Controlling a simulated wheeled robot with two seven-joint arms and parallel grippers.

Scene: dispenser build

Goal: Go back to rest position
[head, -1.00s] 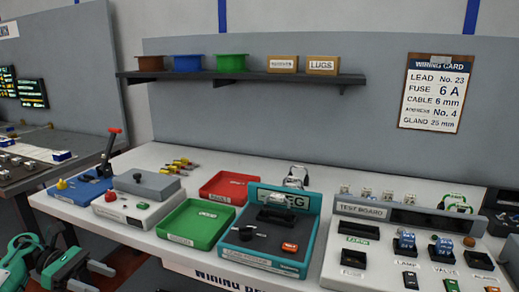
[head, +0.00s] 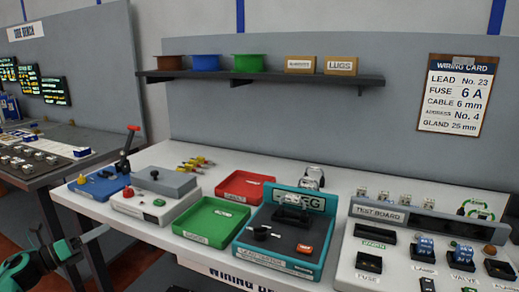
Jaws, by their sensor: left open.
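My left gripper (head: 98,233) shows at the lower left, at the end of a teal arm link. It is open, apart from the white bench (head: 150,232) and the things on it, with nothing visible in it. My right gripper is not in view.
A dark shelf (head: 265,78) with several spools and two boxes hangs on the grey back panel. A wiring card (head: 454,95) is at the right. A side bench (head: 60,160) stands at the left. Floor shows between the benches, around my left arm.

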